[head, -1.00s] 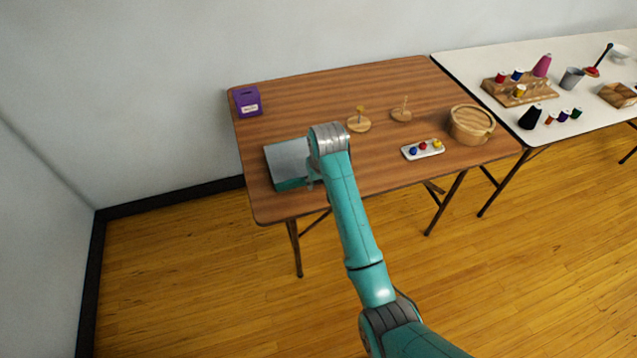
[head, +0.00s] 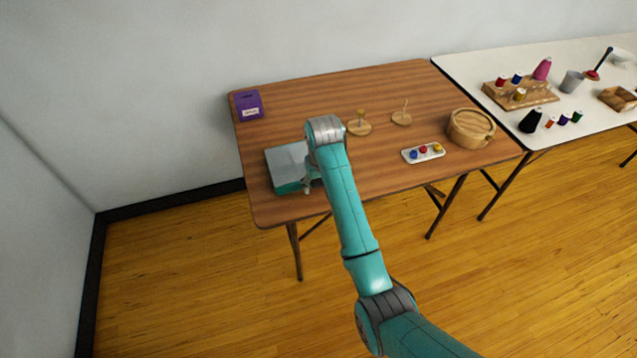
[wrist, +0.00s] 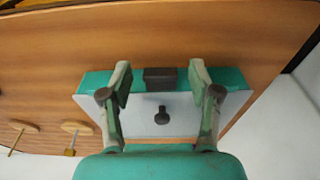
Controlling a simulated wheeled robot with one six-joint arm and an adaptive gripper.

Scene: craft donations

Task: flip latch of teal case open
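The teal case (head: 287,158) lies on the brown table near its front left, with a pale grey top and teal sides. In the wrist view the case (wrist: 236,79) shows a dark latch block (wrist: 160,77) on its teal front side and a dark knob (wrist: 162,116) on its pale top. My gripper (wrist: 161,76) is open, with one finger on either side of the latch and a gap to each. Whether the fingertips touch the case I cannot tell. In the head view my gripper (head: 308,187) is at the case's right front, partly hidden by my arm.
A purple box (head: 248,105) stands at the back left of the brown table (head: 345,88). Two wooden spindles, a white tray (head: 423,153) of coloured items and a round lidded wooden basket (head: 470,128) stand to the right. A white table (head: 470,62) holds craft items.

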